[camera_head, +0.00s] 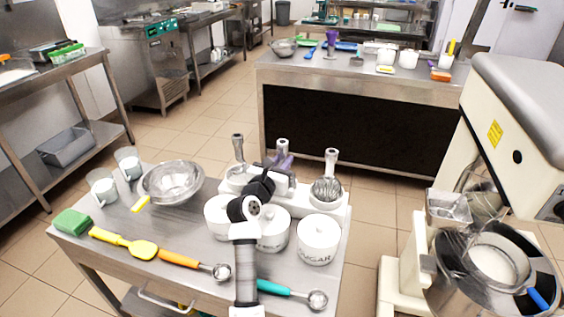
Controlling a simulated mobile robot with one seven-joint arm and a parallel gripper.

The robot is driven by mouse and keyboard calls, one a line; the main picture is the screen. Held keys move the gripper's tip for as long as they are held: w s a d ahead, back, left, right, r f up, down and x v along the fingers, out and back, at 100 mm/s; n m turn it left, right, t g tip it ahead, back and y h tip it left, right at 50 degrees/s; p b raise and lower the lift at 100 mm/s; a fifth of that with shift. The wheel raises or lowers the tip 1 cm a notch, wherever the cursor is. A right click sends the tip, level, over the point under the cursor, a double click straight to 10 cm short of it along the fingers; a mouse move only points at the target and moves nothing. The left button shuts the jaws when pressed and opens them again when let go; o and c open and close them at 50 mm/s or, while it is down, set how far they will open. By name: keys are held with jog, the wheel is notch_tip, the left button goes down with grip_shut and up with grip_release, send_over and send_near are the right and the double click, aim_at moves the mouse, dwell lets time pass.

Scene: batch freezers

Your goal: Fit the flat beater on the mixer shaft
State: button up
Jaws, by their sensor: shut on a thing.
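A white rack (335,205) on the near steel table holds mixer tools standing upright. The middle tool, apparently the flat beater (282,145), shows its metal shank top; its lower part is hidden behind my arm. My gripper (282,165) is shut on it at the rack, partly hidden by my own wrist. A wire whisk (327,188) stands to its right and another metal-shanked tool (238,148) to its left. The large cream mixer (520,95) stands at the right, with its steel bowl (437,285) below the head. I cannot make out the shaft clearly.
White canisters (318,240) stand in front of the rack, close to my arm. A steel bowl (171,182), cups (103,187), a green sponge (72,222), a yellow spatula (124,243) and scoops lie on the table. Floor shows between table and mixer.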

aim_at(280, 151)
jog(key=shift+r+p, duration=1.7)
jog(key=shift+r, duration=0.65)
jog(key=s+a+r, duration=0.1)
jog(key=s+r, duration=0.3)
jog(key=shift+s+a, duration=0.25)
jog(key=shift+s, duration=0.15)
